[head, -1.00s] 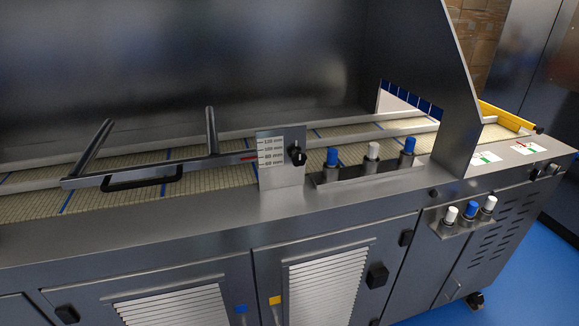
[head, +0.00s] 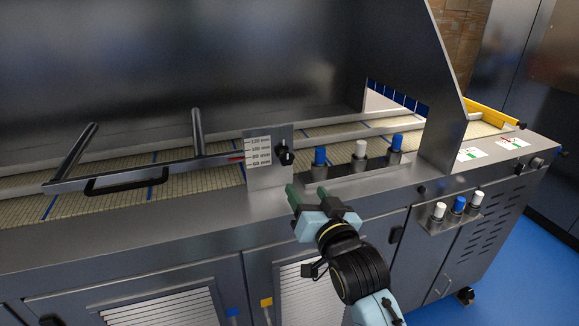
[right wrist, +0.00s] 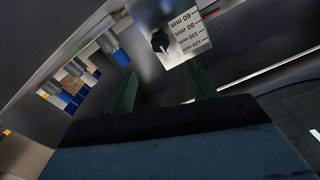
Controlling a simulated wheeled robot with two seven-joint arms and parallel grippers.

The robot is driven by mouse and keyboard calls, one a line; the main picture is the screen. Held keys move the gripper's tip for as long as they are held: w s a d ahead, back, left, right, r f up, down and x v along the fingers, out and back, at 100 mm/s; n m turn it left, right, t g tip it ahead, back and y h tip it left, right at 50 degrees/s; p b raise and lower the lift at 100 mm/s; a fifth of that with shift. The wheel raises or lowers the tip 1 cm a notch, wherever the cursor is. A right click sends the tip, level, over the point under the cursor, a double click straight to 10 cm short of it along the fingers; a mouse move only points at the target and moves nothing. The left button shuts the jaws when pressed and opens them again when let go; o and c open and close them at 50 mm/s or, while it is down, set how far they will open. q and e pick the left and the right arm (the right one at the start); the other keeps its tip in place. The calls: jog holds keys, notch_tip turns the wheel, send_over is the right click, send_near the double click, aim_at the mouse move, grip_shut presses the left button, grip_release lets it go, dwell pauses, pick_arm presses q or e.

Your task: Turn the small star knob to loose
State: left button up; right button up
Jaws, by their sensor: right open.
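The small black star knob (head: 284,156) sits on the right side of an upright metal plate (head: 262,178) with a millimetre scale. It also shows in the right wrist view (right wrist: 160,41), beyond the fingertips. My right gripper (head: 307,190) is open and empty, just below and a little right of the knob, apart from it. In the right wrist view its two green fingers (right wrist: 163,85) stand apart with the knob between their lines. My left gripper is not in view.
A rail with a black handle (head: 127,182) runs left from the plate above the mesh belt (head: 205,177). Blue and white capped posts (head: 360,150) stand in a holder right of the knob. More capped posts (head: 458,206) are on the front panel.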

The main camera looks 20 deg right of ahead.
aim_at(287, 161)
jog(key=w, duration=0.5)
jog(key=w+b, duration=0.1)
jog(key=w, duration=0.4)
jog(key=shift+w+a+f, duration=0.1)
jog(key=shift+w+a, duration=0.1)
jog(key=shift+w, duration=0.15)
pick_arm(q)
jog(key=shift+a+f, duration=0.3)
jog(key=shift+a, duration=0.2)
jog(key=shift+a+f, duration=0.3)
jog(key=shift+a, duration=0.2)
pick_arm(e)
jog(key=shift+w, duration=0.75)
jog(key=c, duration=1)
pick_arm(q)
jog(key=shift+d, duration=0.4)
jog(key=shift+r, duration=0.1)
